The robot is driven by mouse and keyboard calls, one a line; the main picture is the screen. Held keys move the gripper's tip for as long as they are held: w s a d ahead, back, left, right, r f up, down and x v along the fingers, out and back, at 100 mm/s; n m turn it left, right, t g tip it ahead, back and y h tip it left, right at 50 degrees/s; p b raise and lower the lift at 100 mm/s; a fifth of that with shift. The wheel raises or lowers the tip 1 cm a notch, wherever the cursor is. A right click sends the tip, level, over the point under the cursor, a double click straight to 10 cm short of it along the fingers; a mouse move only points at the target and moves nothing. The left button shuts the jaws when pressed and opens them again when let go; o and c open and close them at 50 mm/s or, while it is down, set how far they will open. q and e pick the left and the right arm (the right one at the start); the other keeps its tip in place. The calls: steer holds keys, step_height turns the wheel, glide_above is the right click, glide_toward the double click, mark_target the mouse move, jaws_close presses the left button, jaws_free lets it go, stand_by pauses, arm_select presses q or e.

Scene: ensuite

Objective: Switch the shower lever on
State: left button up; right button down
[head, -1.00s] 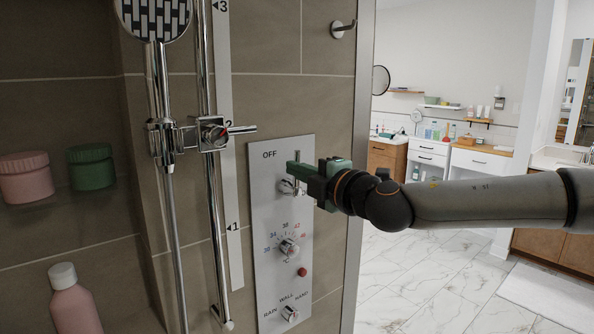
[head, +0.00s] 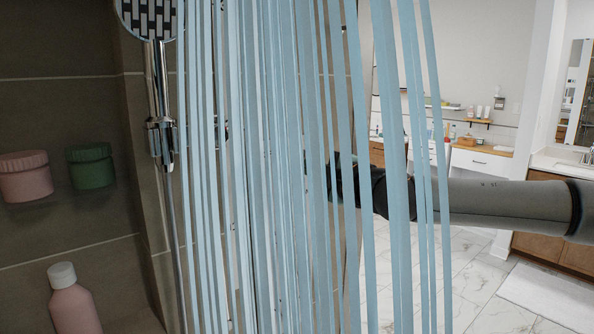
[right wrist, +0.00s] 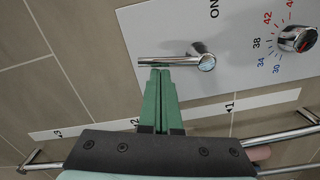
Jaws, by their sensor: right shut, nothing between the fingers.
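The chrome shower lever (right wrist: 165,62) shows in the right wrist view, on a light control panel (right wrist: 150,28). It juts to the left from its round knob (right wrist: 206,60), and the word ON is above the knob. My right gripper (right wrist: 160,70) is shut and empty. Its green fingertips are right at the lever's edge; I cannot tell if they touch. The right gripper (head: 333,178) there is partly behind the streams. My left gripper is not in view.
The hand shower (head: 150,18) hangs at upper left. A pink jar (head: 25,178), a green jar (head: 91,166) and a pink bottle (head: 74,305) are at the left. A rail (right wrist: 290,137) runs below the panel in the wrist view. Open floor lies at right.

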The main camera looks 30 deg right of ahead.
steer(key=d+f+m+y+b, duration=0.1)
steer(key=d+f+m, duration=0.3)
steer(key=m, duration=1)
steer(key=shift+w+d+b, duration=0.2)
steer(key=shift+d+b, duration=0.5)
steer(key=shift+d, duration=0.35)
steer(key=shift+f+m, duration=0.1)
steer(key=shift+m, duration=0.2)
